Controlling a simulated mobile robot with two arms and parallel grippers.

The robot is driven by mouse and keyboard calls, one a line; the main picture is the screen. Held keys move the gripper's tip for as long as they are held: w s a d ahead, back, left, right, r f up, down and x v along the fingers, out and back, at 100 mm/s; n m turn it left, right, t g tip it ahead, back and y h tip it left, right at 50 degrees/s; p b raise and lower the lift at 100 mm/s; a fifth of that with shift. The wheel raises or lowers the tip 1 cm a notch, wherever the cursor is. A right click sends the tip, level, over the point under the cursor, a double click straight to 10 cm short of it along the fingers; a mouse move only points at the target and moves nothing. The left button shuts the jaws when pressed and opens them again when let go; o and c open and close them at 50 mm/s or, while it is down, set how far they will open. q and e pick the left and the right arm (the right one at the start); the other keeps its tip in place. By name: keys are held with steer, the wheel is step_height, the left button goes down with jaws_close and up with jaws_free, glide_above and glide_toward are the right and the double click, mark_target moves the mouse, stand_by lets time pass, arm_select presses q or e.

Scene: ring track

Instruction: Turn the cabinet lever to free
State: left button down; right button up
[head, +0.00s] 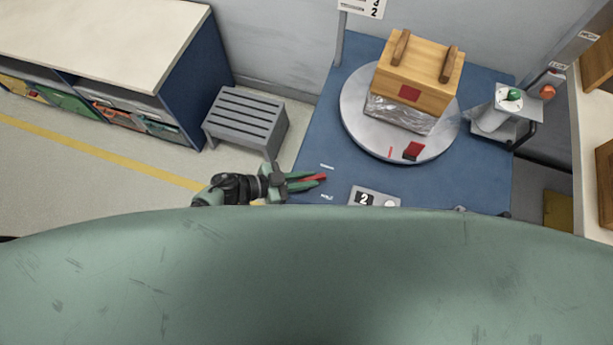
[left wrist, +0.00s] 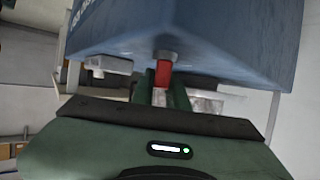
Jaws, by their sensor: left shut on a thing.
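The blue cabinet (head: 345,140) carries a round grey turntable on its top. The lever (head: 315,178) is red and sits at the cabinet's left edge, between two small white markings that are too small to read. My left gripper (head: 309,180) reaches it from the left and is shut on it. In the left wrist view the red lever (left wrist: 163,73) sticks out from a grey pivot on the blue cabinet (left wrist: 200,35), between the green fingers of my left gripper (left wrist: 161,88). The fingers partly cover the lever. My right gripper is not in view.
On the turntable (head: 361,133) stands a wooden crate (head: 422,80) over a clear-wrapped load. A grey step stool (head: 243,120) is left of the cabinet. A stand with a green button (head: 514,94) is at the right. My green body covers the bottom of the head view.

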arm_select(q)
steer(key=shift+w+f+m+g+b, duration=0.15)
steer(key=shift+m+g+b, duration=0.45)
steer(key=shift+m+g, duration=0.5)
steer(key=m+g+b, duration=0.3)
steer(key=shift+g, duration=0.4)
steer(key=shift+s+m+g+b, duration=0.2)
steer(key=shift+m+g+b, duration=0.55)
steer(key=shift+b, duration=0.3)
steer(key=shift+s+m+g+b, duration=0.1)
steer(key=shift+m+g+b, duration=0.2)
steer(key=shift+g, duration=0.15)
steer(key=shift+d+r, duration=0.1)
steer(key=shift+r, duration=0.1)
steer(key=c, duration=1.4)
jaws_free()
